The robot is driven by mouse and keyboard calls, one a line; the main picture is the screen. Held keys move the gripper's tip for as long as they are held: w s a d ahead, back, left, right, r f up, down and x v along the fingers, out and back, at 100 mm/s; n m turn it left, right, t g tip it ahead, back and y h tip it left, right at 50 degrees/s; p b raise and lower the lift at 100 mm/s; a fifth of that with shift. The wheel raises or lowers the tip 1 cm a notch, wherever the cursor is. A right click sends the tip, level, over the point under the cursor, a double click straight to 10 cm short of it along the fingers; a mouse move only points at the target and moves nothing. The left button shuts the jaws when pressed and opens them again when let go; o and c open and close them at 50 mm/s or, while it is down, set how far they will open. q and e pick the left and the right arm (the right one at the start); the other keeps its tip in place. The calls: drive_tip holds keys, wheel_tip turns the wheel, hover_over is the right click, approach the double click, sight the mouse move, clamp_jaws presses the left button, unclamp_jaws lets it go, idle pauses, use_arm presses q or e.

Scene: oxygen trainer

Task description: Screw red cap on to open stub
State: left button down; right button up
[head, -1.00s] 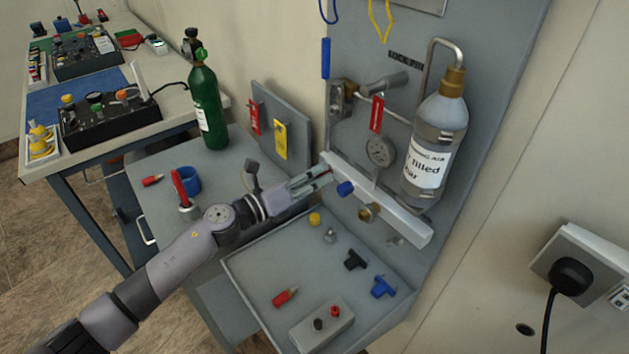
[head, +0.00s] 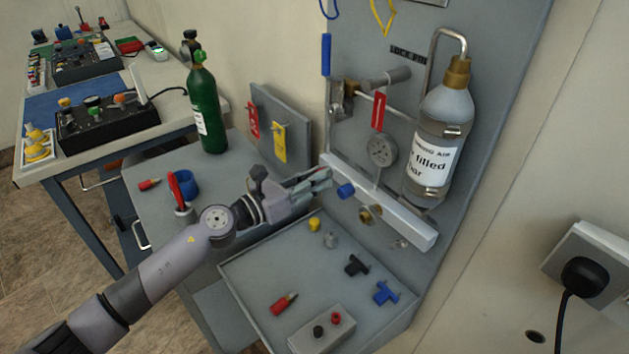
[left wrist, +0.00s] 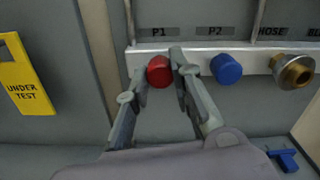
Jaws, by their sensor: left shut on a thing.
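The red cap (left wrist: 159,71) sits at the end of the white manifold bar under the P1 label in the left wrist view. My left gripper (left wrist: 158,68) has one finger on each side of it and is shut on it. In the head view my left gripper (head: 325,178) reaches the left end of the bar (head: 412,222), and its fingers hide the red cap. The stub behind the cap is hidden, so I cannot tell how far the cap is seated. My right gripper is not in view.
A blue cap (left wrist: 226,69) and a brass fitting (left wrist: 293,71) sit right of the red cap. Below, a grey tray (head: 262,277) holds loose fittings. A gas bottle (head: 440,130) hangs above the bar. A yellow tag (left wrist: 24,85) hangs at left.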

use_arm(q)
drive_tip(key=shift+d+m, duration=0.1)
drive_tip(key=shift+m, duration=0.8)
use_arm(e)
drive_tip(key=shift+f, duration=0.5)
use_arm(q)
drive_tip(key=m+b, duration=0.2)
drive_tip(key=m, duration=0.2)
drive_tip(key=shift+f+m+b, duration=0.1)
drive_tip(key=shift+m+b, duration=0.2)
drive_tip(key=c, duration=1.4)
unclamp_jaws()
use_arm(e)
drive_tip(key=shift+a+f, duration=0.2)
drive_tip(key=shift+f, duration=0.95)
